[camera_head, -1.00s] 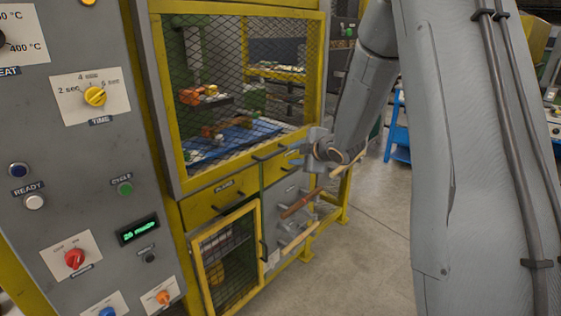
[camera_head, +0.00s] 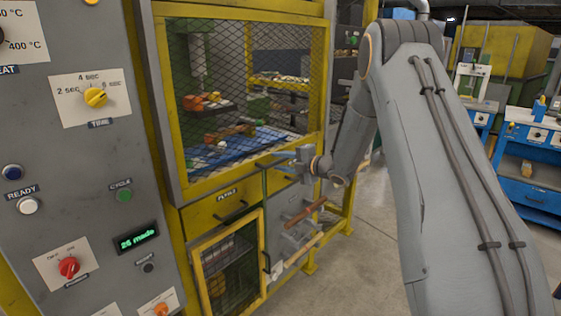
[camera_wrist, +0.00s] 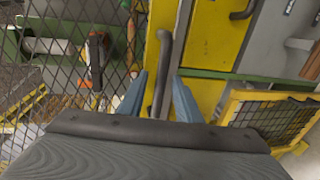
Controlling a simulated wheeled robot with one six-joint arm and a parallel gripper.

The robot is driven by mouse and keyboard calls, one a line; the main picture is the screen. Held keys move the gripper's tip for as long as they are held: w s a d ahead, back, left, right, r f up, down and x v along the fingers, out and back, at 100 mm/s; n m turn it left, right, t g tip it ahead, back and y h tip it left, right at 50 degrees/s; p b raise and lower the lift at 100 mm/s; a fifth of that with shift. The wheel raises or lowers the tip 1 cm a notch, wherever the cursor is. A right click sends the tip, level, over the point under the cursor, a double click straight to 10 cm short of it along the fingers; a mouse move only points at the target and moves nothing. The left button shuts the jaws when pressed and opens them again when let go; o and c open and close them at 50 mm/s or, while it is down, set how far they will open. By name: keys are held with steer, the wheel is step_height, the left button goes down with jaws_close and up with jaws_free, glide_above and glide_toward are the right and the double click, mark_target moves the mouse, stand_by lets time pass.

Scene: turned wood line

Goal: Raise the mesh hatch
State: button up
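The mesh hatch (camera_head: 230,72) is a yellow-framed wire mesh panel on the machine front. It is down, covering the opening. Its dark bar handle (camera_wrist: 163,60) is on the yellow lower frame, which shows upright in the wrist view. My gripper (camera_head: 281,160) is at the hatch's lower edge, by the handle. In the wrist view its two blue fingers (camera_wrist: 160,78) are apart, one on each side of the handle. Gaps seem to show between fingers and handle; I cannot tell whether either touches. In the head view the gripper partly hides the handle.
Below the hatch are a yellow drawer (camera_head: 222,207) and a small yellow-framed mesh door (camera_head: 228,262). Brown-handled tools (camera_head: 304,212) hang to their right. A grey control panel (camera_head: 85,150) stands at left. Open floor and a blue workbench (camera_head: 530,185) lie to the right.

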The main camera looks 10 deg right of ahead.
steer(key=shift+w+a, duration=0.15)
steer(key=shift+w, duration=0.1)
jaws_close()
